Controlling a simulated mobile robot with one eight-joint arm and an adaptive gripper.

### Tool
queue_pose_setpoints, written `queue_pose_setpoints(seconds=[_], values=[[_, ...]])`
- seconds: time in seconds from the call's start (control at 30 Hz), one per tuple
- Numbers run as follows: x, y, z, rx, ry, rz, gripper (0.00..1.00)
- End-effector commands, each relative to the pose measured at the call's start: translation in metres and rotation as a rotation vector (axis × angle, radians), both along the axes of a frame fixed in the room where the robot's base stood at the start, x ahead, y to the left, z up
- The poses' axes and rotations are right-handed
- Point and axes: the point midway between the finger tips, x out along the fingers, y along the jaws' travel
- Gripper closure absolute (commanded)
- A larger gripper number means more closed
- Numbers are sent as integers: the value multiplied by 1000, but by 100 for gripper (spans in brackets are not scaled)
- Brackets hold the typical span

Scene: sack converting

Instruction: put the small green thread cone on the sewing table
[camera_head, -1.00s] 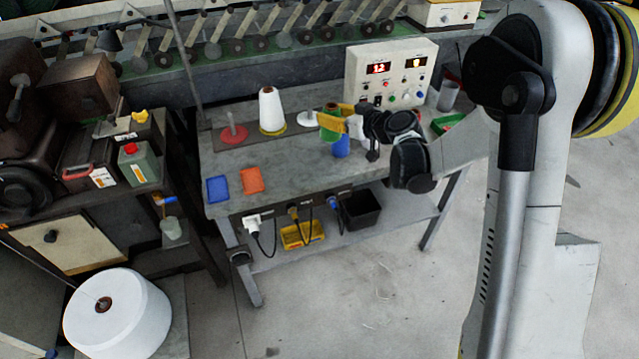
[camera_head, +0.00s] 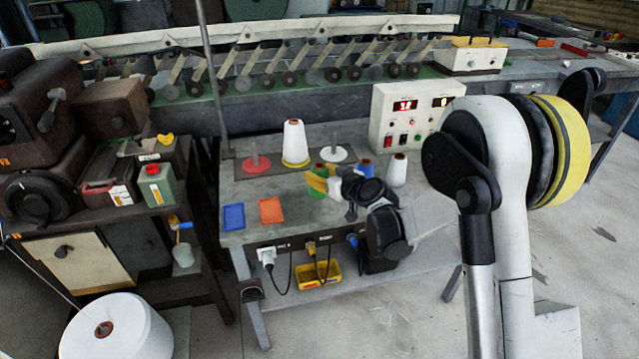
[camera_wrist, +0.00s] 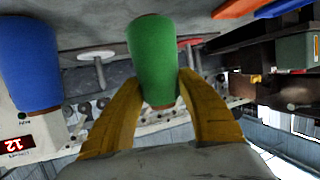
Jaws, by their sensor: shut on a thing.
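The small green thread cone (camera_wrist: 155,52) is between the yellow fingers of my gripper (camera_wrist: 160,98) in the wrist view, which is upside down. My gripper is shut on it. In the head view my gripper (camera_head: 318,182) is over the right half of the grey table (camera_head: 310,222), and part of the green cone (camera_head: 316,194) shows below the fingers. The cone looks upright. I cannot tell whether its base touches the table. A blue cone (camera_wrist: 28,65) stands beside it, and its top (camera_head: 365,164) shows behind my gripper in the head view.
A white cone (camera_head: 295,143) stands between a red spindle disc (camera_head: 257,164) and a white one (camera_head: 334,153). Another pale cone (camera_head: 397,171) stands at the right. A control box (camera_head: 410,115) is behind. Blue (camera_head: 233,217) and orange (camera_head: 271,210) trays lie at the left front; table between is clear.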

Motion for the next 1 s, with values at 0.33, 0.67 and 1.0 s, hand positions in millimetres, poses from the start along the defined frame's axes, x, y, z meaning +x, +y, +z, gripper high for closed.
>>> queue_pose_setpoints(seconds=[0.33,0.67,1.0], values=[[0,0,-20,0,0,0,96],[0,0,-23,0,0,0,39],[-10,-8,-13,0,0,-1,39]])
